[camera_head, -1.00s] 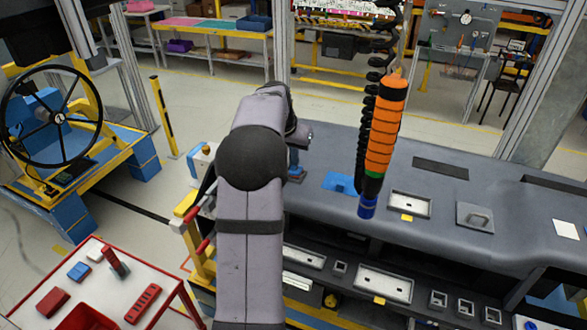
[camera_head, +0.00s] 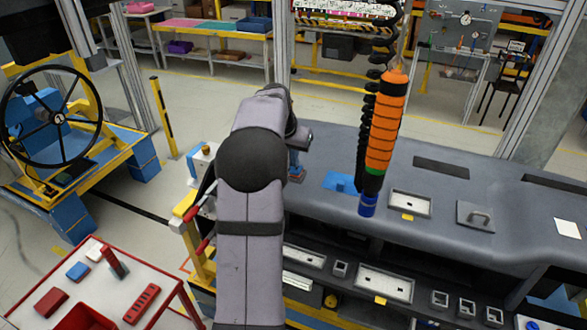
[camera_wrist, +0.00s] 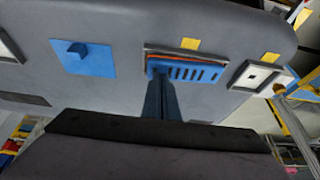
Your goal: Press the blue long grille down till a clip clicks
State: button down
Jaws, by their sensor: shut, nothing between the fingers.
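The blue long grille (camera_wrist: 196,72), a bar with a row of slots, lies at a recess in the grey dashboard (camera_wrist: 115,30) in the wrist view. An orange strip and a metal-coloured frame edge (camera_wrist: 165,49) show along its upper side. My gripper (camera_wrist: 158,78) is shut and empty. Its blue-grey fingertips are over the left end of the grille and seem to touch it. Whether a clip is seated cannot be seen. In the head view my gripper (camera_head: 296,163) points down at the dashboard's left part, and the grille there is mostly hidden.
A blue square plate with a raised knob (camera_wrist: 78,57) lies beside the grille. A small framed opening (camera_wrist: 258,78) is on its other side. In the head view an orange hanging tool (camera_head: 384,125) is above the dashboard, right of my arm. A red-edged cart (camera_head: 95,275) stands at lower left.

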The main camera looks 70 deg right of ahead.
jog(key=shift+s+a+f, duration=0.1)
jog(key=shift+a+f, duration=0.1)
jog(key=shift+f, duration=0.55)
jog(key=shift+r, duration=0.1)
jog(key=r+p, duration=0.2)
jog(key=r, duration=0.1)
jog(key=shift+d, duration=0.2)
jog(key=shift+r+p, duration=0.4)
jog(key=shift+r, duration=2.25)
